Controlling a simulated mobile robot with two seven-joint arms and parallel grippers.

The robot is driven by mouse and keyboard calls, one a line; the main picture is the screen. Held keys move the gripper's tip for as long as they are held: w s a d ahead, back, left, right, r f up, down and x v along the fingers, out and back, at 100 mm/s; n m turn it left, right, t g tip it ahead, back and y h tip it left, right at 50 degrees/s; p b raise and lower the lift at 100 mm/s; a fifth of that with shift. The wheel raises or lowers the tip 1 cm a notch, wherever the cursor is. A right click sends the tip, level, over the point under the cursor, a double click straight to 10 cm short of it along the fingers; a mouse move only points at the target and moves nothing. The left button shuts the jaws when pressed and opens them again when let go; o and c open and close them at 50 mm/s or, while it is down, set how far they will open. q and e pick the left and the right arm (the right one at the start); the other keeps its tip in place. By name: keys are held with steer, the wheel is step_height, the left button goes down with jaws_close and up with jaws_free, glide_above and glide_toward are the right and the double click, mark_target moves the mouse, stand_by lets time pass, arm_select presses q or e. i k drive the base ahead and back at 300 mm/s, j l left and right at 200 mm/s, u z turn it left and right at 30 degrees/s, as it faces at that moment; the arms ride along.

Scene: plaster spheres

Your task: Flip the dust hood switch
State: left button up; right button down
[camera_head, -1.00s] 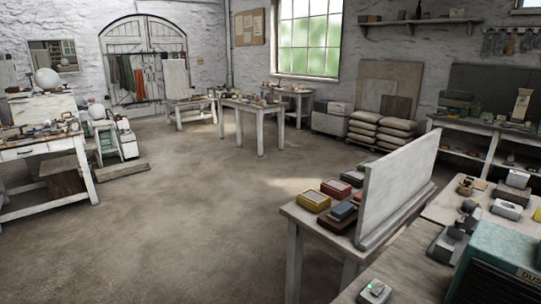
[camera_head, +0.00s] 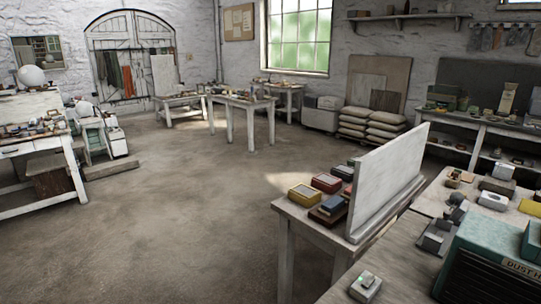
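The dust hood (camera_head: 490,262) is a teal box with a dark slatted front and a partly cut-off label reading "DUST H", at the lower right on a workbench. Neither of my grippers is in view.
A table (camera_head: 296,215) with yellow, red and dark boxes and an upright white panel (camera_head: 385,182) stands just beyond the bench. Several small blocks lie on the bench's right part. The concrete floor (camera_head: 180,220) at left and centre is open.

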mark_target(367, 282)
steer(key=z, duration=1.6)
steer(key=i+j, duration=0.1)
steer(key=j, duration=0.15)
steer(key=i+j, duration=0.15)
steer(key=j, duration=0.15)
